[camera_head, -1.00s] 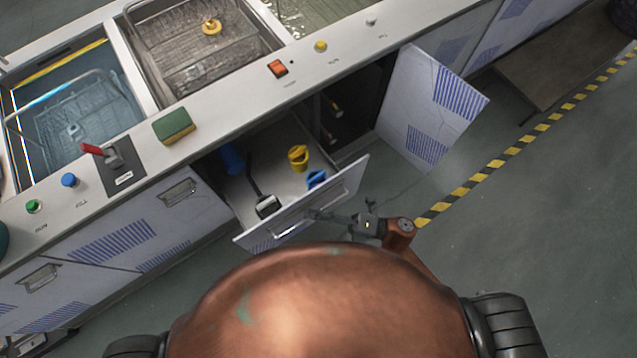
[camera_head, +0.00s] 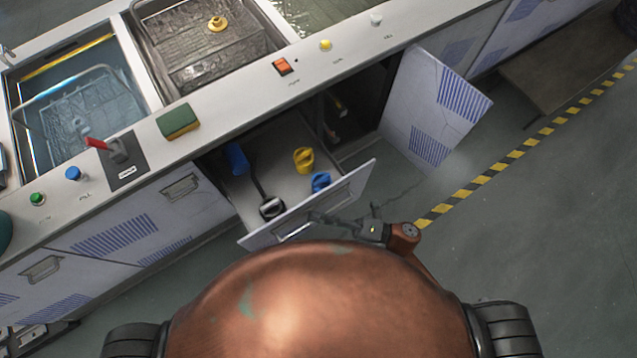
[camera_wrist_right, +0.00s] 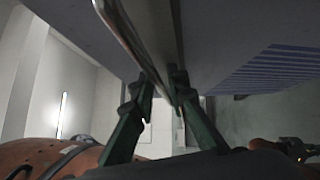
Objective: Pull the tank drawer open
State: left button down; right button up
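The tank drawer (camera_head: 315,206) stands partly open below the counter, its pale front panel standing out from the cabinet. In it are a yellow cup-like item (camera_head: 303,159), blue items (camera_head: 321,181) and a dark long-handled tool (camera_head: 271,207). My right gripper (camera_head: 322,219) is at the outer face of the drawer front. In the right wrist view its dark green fingers (camera_wrist_right: 163,88) stand on both sides of the metal handle bar (camera_wrist_right: 128,42), closed on it; the exact contact is partly hidden. My left gripper is not in view.
An open cabinet door (camera_head: 436,105) stands right of the drawer. The counter (camera_head: 225,108) carries a sponge (camera_head: 178,121), a red lever (camera_head: 97,143) and several buttons. Wet tanks with baskets lie behind. The floor (camera_head: 560,220) at right is clear, with a striped line.

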jog(key=v, duration=1.2)
